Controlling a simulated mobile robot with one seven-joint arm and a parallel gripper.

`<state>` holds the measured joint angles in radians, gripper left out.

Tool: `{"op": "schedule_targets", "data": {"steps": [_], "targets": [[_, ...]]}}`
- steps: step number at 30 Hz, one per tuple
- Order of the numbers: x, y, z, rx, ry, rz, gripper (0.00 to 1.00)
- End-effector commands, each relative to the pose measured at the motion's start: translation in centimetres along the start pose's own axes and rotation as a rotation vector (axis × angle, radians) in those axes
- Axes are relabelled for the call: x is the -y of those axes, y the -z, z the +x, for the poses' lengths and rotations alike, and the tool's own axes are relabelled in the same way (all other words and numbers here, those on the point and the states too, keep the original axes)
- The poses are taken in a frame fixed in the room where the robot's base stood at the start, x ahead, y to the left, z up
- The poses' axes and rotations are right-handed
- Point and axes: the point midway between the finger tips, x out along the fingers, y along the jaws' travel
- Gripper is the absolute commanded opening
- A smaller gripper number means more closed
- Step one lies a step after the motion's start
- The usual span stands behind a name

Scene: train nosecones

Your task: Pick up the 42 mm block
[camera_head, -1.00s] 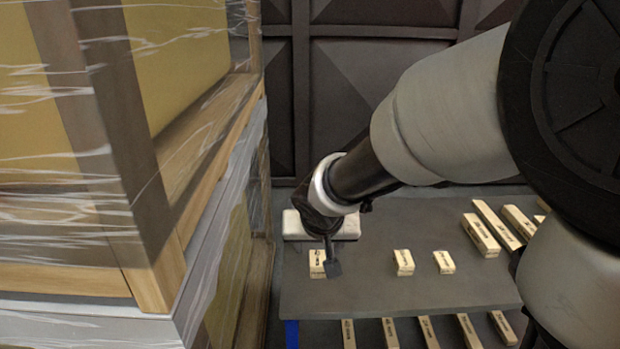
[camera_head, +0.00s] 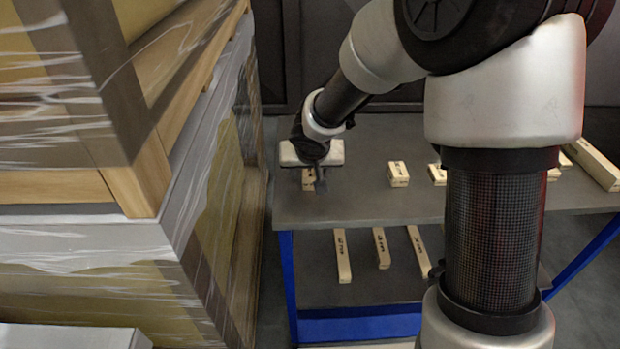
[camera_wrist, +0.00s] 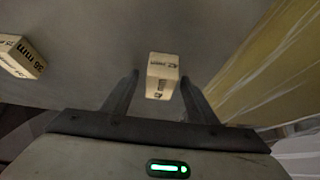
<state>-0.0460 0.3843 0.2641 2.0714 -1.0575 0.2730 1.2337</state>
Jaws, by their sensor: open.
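The 42 mm block (camera_wrist: 163,74) is a small pale wooden block with dark print, standing on the grey shelf top (camera_head: 355,208). In the wrist view it shows between the two fingers of my gripper (camera_wrist: 160,95), with a gap on each side. In the head view the block (camera_head: 308,179) is partly hidden by my gripper (camera_head: 322,183), which is at the shelf's left end. My gripper is open and holds nothing.
A block marked 36 mm (camera_wrist: 20,57) lies to the left in the wrist view. A whitish long block (camera_head: 330,152) lies behind my gripper. Another block (camera_head: 398,174) stands to the right. Several bars lie on the lower shelf (camera_head: 370,290). Wrapped crates (camera_head: 150,190) stand close on the left.

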Motion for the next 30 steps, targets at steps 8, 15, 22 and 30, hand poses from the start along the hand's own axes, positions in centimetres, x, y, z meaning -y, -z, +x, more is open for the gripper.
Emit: {"op": "schedule_targets", "data": {"steps": [8, 15, 22, 30], "targets": [[0.0, 0.1, 0.1, -0.001, 0.0, -0.001, 0.45], [0.0, 0.1, 0.1, -0.001, 0.0, -0.001, 0.09], [0.0, 0.2, -0.2, -0.001, 0.0, 0.0, 0.09], [0.0, 2.9, -4.2, -0.005, 0.0, 0.002, 0.09]]}}
